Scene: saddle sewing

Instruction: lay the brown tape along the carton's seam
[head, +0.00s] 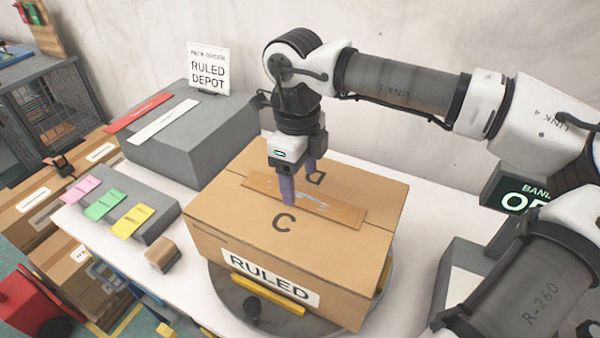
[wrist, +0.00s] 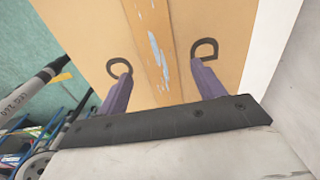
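The carton (head: 215,222), labelled RULED on its front, stands on a round grey turntable (head: 226,290). Pale bluish streaks show on the tape. My gripper (head: 298,189) is above the carton with its two purple fingers apart, one on each side of the tape. In the wrist view, the tape (wrist: 146,40) runs between my open gripper (wrist: 164,69)'s fingers, which hold nothing. Whether the fingertips touch the carton top (wrist: 100,25) cannot be told.
A large grey block (head: 185,145) bears a red strip, a white strip and a RULED DEPOT sign (head: 208,70). A lower grey block (head: 158,221) bears pink, green and yellow pads. A small wooden block (head: 162,254) is left of the carton. A dark lit sign (head: 513,195) stands at right.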

